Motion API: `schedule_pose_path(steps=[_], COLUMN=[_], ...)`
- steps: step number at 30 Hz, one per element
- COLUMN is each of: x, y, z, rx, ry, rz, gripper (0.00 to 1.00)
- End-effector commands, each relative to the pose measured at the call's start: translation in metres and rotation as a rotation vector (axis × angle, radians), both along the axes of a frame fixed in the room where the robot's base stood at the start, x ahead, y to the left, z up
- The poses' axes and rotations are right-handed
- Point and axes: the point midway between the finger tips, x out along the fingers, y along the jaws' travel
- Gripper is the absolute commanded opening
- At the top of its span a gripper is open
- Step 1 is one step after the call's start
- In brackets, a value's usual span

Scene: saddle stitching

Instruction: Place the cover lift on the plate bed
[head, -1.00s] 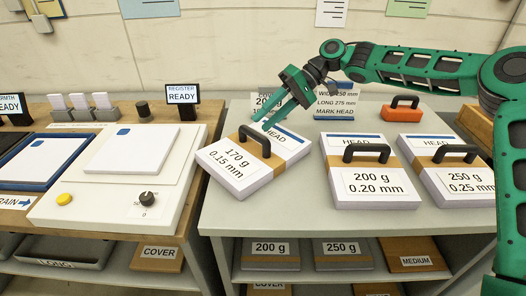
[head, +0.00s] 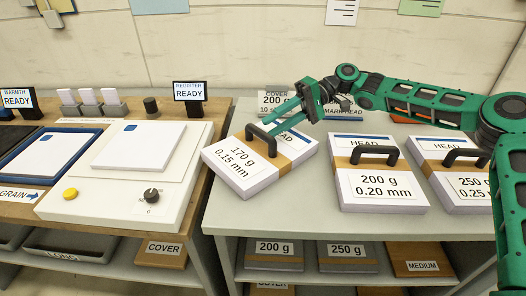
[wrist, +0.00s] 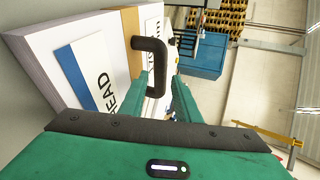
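Three paper stacks with black handles and HEAD labels lie on the grey table. The 170 g, 0.15 mm stack (head: 232,178) is turned at an angle near the table's left edge. My gripper (head: 264,130) is at its black handle (head: 262,139), fingers apart. In the wrist view, the handle (wrist: 152,45) lies close to the fingertips (wrist: 164,82); firm contact cannot be told. The 200 g stack (head: 381,186) and 250 g stack (head: 468,185) stand to the right. A COVER 200 g label (head: 275,99) is partly hidden behind my gripper. The white bed (head: 172,172) at left carries a white sheet (head: 138,146).
A REGISTER READY screen (head: 189,91) stands behind the white bed. A knob (head: 151,195) and yellow button (head: 71,193) are on its front. A blue-edged tray (head: 90,136) lies farther left. My arm covers the back right of the table.

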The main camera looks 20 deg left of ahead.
Motion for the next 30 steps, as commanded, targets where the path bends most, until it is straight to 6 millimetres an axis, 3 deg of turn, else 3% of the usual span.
schedule_pose_path(steps=[12, 20, 21, 24, 25, 30], x=[-0.032, -0.035, -0.034, -0.034, -0.034, -0.034], y=[0.033, 0.035, 0.035, 0.035, 0.035, 0.034], z=[-0.017, -0.018, -0.018, -0.018, -0.018, -0.019], rx=[-0.001, 0.0, 0.0, 0.0, 0.0, -0.002], ry=[-0.001, -0.001, -0.001, -0.001, -0.001, 0.001], rz=[0.003, 0.002, 0.002, 0.002, 0.002, 0.002], gripper=[0.3, 0.3, 0.27, 0.03, 0.0, 0.0])
